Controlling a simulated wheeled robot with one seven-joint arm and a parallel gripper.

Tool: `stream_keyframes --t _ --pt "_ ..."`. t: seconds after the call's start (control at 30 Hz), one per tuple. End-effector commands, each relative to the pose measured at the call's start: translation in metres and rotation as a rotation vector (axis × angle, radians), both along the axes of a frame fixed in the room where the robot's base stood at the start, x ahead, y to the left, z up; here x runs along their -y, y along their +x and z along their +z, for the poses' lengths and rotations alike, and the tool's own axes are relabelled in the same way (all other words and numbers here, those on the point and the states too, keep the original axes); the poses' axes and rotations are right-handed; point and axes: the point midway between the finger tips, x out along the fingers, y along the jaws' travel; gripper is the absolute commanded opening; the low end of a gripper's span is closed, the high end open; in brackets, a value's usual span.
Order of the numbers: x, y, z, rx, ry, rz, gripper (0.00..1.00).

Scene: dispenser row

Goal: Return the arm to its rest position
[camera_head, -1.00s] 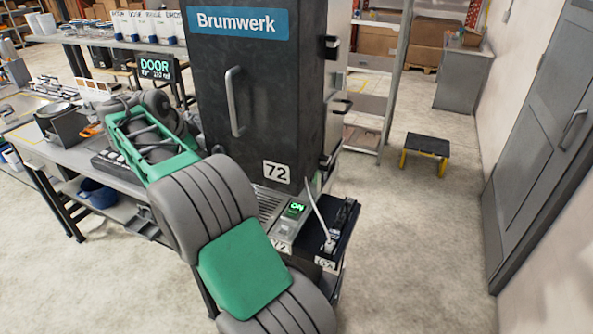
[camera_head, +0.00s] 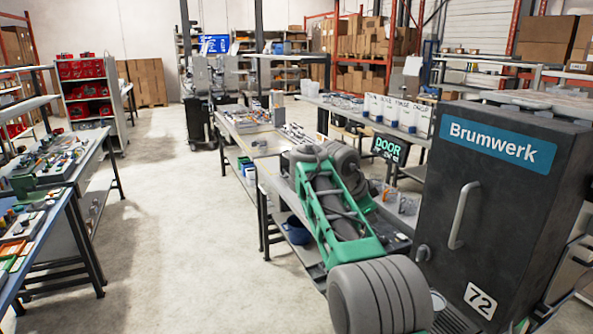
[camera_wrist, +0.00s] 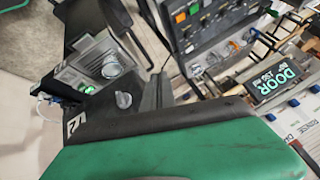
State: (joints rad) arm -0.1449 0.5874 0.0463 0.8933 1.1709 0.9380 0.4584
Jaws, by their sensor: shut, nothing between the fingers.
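My arm shows in the head view, with grey joints and a green link reaching over the bench beside the black machine. Its far end is folded among grey joints, and the fingers cannot be made out there. In the wrist view, my gripper (camera_wrist: 157,92) shows as dark fingers close together beyond a green and black shell. It is shut and holds nothing.
The black Brumwerk cabinet (camera_head: 497,205), with a bar handle and label 72, stands close to the right of my arm. A bench (camera_head: 258,150) with small parts runs behind it. A lit DOOR sign (camera_head: 390,148) stands behind the arm. The floor (camera_head: 170,235) at the left is open.

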Motion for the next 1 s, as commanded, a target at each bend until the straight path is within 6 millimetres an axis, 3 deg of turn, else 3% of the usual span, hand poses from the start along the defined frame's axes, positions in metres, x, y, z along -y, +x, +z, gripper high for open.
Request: stream_keyframes --t 0.07,0.17,0.27,0.37,0.4,0.6,0.7,0.8,0.9,1.0 --pt "-0.016 0.009 -0.048 -0.172 -0.059 0.248 0.00" --pt "-0.036 0.001 -0.110 -0.362 -0.087 0.496 0.00" --pt "-0.061 -0.032 -0.163 -0.535 -0.084 0.774 0.00" --pt "-0.087 -0.087 -0.194 -0.652 -0.049 1.042 0.00" --pt "-0.096 -0.115 -0.202 -0.682 -0.029 1.139 0.00" --pt "-0.133 -0.264 -0.212 -0.691 0.079 1.458 0.00" --pt "-0.137 -0.315 -0.204 -0.637 0.077 1.503 0.00" --pt "-0.130 -0.332 -0.183 -0.549 0.015 1.479 0.00" --pt "-0.124 -0.324 -0.146 -0.435 -0.074 1.448 0.00" --pt "-0.119 -0.321 -0.126 -0.377 -0.119 1.426 0.00"
